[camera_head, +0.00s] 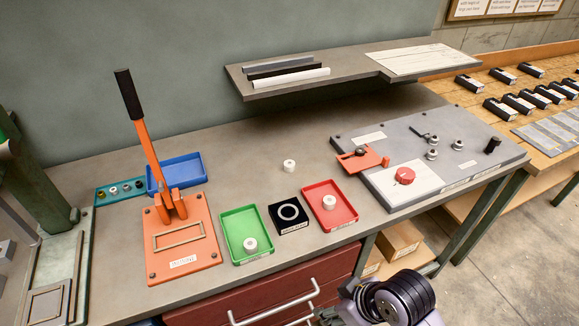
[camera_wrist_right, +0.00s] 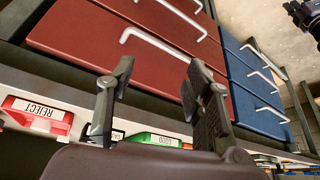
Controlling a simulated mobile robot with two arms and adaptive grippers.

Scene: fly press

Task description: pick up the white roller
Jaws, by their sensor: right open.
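One small white roller (camera_head: 289,166) stands alone on the bare grey bench top, behind the trays. A second white roller (camera_head: 250,244) sits in the green tray (camera_head: 232,226), and a third (camera_head: 328,202) sits in the red tray (camera_head: 345,215). My right gripper shows at the bottom of the head view, below the bench's front edge and well apart from all the rollers. In the right wrist view my right gripper (camera_wrist_right: 158,68) has its two fingers spread with nothing between them. No roller is visible in that view. My left gripper is not recognisable in either view.
An orange hand press (camera_head: 182,240) stands left of the trays, with a blue tray (camera_head: 180,168) behind. A black block with a ring (camera_head: 289,212) lies between the green and red trays. A grey fixture plate (camera_head: 455,165) fills the right. A shelf (camera_head: 340,82) overhangs the back.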

